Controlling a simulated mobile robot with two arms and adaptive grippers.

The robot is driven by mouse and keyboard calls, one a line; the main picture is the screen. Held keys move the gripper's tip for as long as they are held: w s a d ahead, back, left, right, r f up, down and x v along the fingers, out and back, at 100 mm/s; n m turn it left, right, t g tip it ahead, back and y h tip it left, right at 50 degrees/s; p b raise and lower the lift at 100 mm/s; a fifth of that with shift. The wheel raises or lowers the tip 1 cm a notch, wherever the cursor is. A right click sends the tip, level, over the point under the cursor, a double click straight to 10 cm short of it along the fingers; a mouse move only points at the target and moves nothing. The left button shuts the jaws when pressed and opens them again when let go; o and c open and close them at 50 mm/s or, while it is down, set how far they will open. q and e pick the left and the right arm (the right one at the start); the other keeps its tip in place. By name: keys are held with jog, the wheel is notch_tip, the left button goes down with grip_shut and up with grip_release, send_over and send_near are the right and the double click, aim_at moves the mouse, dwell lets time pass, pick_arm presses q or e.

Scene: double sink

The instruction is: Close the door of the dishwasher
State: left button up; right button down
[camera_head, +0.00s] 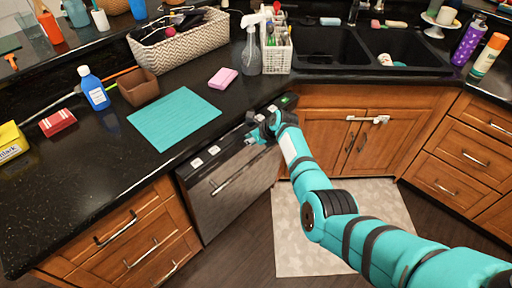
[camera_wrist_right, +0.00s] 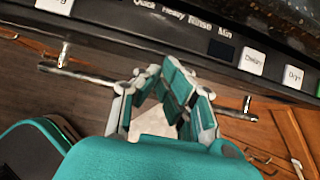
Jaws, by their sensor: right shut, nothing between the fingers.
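The dishwasher (camera_head: 232,192) is built in under the black counter, with a silver front, a bar handle and a control strip with white buttons along its top. Its door looks upright and about flush with the cabinets; a small gap cannot be ruled out. My right gripper (camera_head: 262,128) is shut and empty at the upper right part of the dishwasher front, by the control strip. In the right wrist view the gripper (camera_wrist_right: 160,80) is in front of the bar handle (camera_wrist_right: 88,74), below the labelled control strip (camera_wrist_right: 185,42). Whether it touches the door is unclear. My left gripper is out of view.
The counter above holds a teal mat (camera_head: 175,118), a pink sponge (camera_head: 223,78), a spray bottle (camera_head: 251,52) and a white rack (camera_head: 277,56). Wooden drawers (camera_head: 125,240) and sink cabinet doors (camera_head: 350,140) flank the dishwasher. A light rug (camera_head: 300,245) lies on the floor.

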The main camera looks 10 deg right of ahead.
jog(key=shift+w+a+r, duration=0.2)
jog(key=shift+w, duration=0.05)
